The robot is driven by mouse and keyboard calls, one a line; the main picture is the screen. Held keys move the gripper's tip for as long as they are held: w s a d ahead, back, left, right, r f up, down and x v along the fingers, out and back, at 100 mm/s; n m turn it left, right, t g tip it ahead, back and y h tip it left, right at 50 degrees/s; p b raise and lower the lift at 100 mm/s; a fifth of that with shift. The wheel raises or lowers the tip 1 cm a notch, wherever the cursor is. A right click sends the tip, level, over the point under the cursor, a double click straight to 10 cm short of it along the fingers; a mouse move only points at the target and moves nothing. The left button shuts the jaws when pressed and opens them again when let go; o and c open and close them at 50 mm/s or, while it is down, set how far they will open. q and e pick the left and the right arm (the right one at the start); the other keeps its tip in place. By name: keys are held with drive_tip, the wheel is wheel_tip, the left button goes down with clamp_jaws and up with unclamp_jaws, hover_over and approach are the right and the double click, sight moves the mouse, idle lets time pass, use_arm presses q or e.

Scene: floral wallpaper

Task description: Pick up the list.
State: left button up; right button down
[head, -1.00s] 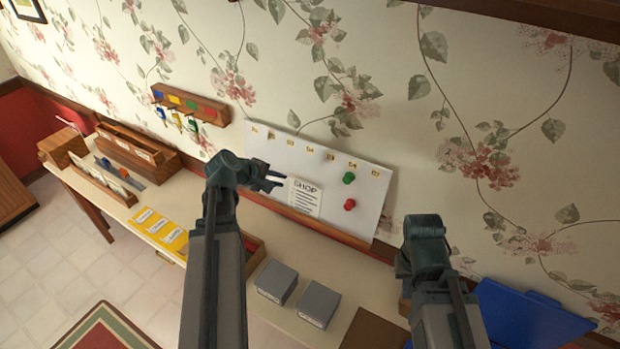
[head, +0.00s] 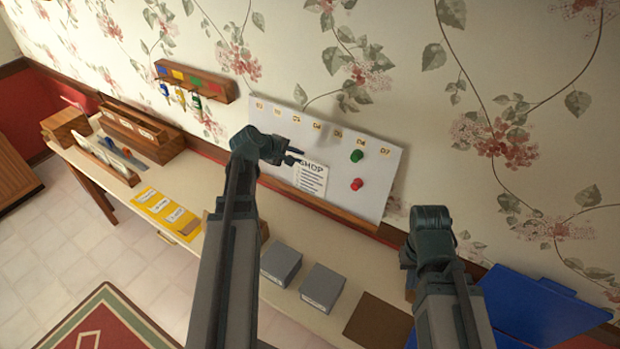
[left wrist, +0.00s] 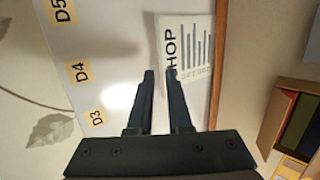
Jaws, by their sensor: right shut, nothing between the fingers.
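The list is a white paper headed SHOP (head: 312,181) on the lower middle of the white board (head: 345,135). In the left wrist view the list (left wrist: 196,50) lies ahead and to the right, its letters turned sideways. My left gripper (head: 297,156) is in front of the list's top left corner.
Green (head: 357,156) and red (head: 357,184) pins are on the board right of the list. A wooden ledge (head: 345,214) runs below the board. Two grey boxes (head: 322,287) and yellow cards (head: 165,212) lie on the table. A key rack (head: 195,80) hangs at left.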

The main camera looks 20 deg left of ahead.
sight(308, 159)
use_arm(q)
drive_tip(key=b+x, duration=0.3)
drive_tip(key=x, duration=0.2)
drive_tip(key=shift+d+f, duration=0.1)
drive_tip(key=shift+d, duration=0.15)
drive_tip(key=shift+s, duration=0.1)
clamp_jaws()
idle(1.2)
